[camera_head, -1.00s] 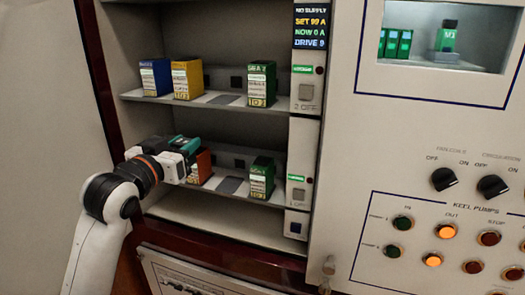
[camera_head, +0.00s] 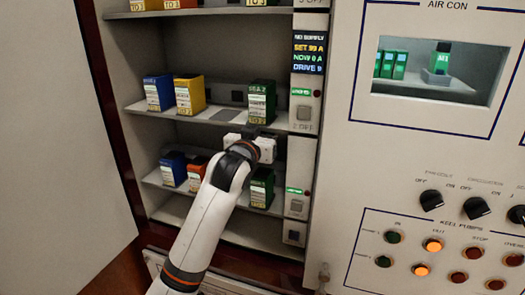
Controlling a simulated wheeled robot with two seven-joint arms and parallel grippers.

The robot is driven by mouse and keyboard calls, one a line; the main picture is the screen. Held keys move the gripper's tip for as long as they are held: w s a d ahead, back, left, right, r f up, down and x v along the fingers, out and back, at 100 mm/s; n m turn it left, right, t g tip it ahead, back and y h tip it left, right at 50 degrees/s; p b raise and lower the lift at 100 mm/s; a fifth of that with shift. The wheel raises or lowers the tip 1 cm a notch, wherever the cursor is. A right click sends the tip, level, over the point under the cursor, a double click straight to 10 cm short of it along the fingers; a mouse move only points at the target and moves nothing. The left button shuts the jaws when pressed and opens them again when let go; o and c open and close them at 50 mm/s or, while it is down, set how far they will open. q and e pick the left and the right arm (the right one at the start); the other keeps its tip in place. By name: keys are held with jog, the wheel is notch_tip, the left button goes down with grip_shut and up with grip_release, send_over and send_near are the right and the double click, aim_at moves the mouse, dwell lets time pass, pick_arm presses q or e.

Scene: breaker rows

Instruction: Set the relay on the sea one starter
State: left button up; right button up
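A cabinet holds rows of coloured starter blocks. A green block labelled SEA 2 (camera_head: 262,101) stands at the right of the middle shelf. Another green block (camera_head: 261,188) stands at the right of the lower shelf, its label unclear and its top partly hidden by my arm. A dark display (camera_head: 310,52) on the upright reads NO SUPPLY, SET 99 A, NOW 0 A, DRIVE and a last digit I cannot make out. My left gripper (camera_head: 257,134) is in front of the middle shelf's edge, just below the SEA 2 block. Its fingers are dark and foreshortened, so I cannot tell whether it is open. My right gripper is not in view.
Blue (camera_head: 158,93) and yellow (camera_head: 189,95) blocks stand left on the middle shelf; blue (camera_head: 173,169) and orange (camera_head: 197,173) ones stand below. A grey button (camera_head: 304,112) is on the upright. A knob panel (camera_head: 432,200) is at right, under a window with green blocks.

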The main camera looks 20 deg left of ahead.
pick_arm(q)
jog(key=shift+f, duration=0.9)
jog(key=shift+s+a+f+p, duration=0.15)
jog(key=shift+f+p, duration=0.2)
jog(key=shift+f, duration=0.3)
notch_tip(320, 180, down, 3)
jog(key=shift+f+p, duration=0.1)
jog(key=shift+p, duration=0.65)
jog(key=shift+f, duration=0.2)
jog(key=shift+d+f, duration=0.15)
jog(key=shift+d, duration=0.05)
jog(key=o, duration=1)
jog(key=shift+f, duration=0.1)
